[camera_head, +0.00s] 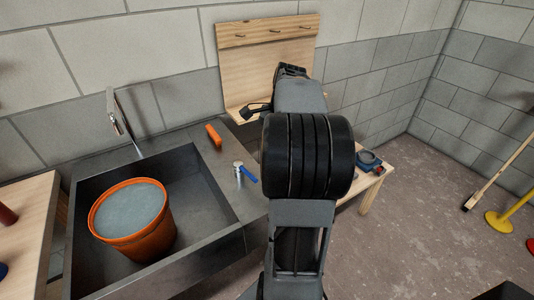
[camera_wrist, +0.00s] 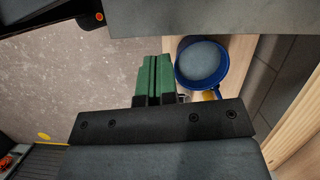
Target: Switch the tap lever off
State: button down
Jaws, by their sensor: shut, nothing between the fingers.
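A silver post with a blue lever (camera_head: 249,174) stands on the grey counter right of the sink; I take it for the tap lever. The lever points to the lower right. A grey tap spout (camera_head: 115,112) rises behind the sink. My gripper's green fingers (camera_wrist: 153,80) are shut together and empty in the wrist view. They are beside a round blue container (camera_wrist: 202,62), apart from the lever. In the head view my arm covers much of the middle, and the fingers cannot be made out.
An orange bucket (camera_head: 131,219) full of grey liquid stands in the dark sink (camera_head: 210,200). An orange block (camera_head: 213,136) lies on the counter. A wooden peg board (camera_head: 268,60) stands against the wall. A blue item (camera_head: 369,160) sits on the bench at right. The floor (camera_head: 420,225) there is largely open.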

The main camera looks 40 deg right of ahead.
jog(key=shift+v, duration=1.2)
